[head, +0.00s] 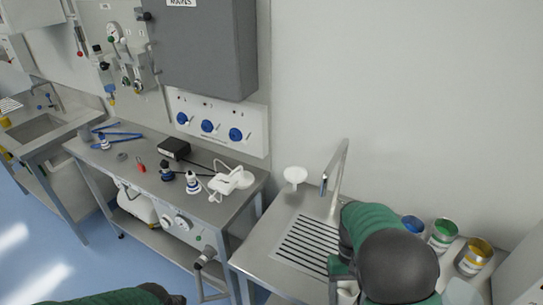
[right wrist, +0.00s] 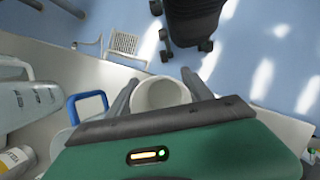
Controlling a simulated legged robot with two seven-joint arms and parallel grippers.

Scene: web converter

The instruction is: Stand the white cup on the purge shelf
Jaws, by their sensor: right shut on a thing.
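The white cup (right wrist: 160,93) is between the two dark fingers of my right gripper (right wrist: 160,100) in the right wrist view. The fingers are shut on it, and its open rim faces the camera. In the head view my right arm hides most of that gripper; a small white part, perhaps the cup (head: 347,289), shows at the bottom edge. My left arm enters at the bottom left, with only a dark end (head: 177,299) visible, so its jaws cannot be read. I cannot tell which surface is the purge shelf.
A steel sink unit with a slotted drainer (head: 305,243) and tap (head: 337,170) lies beside my right arm. Paint tins (head: 442,235) stand to its right. A bench (head: 215,208) with bottles and a white device is left. In the wrist view, a blue handle (right wrist: 87,97) is near the cup.

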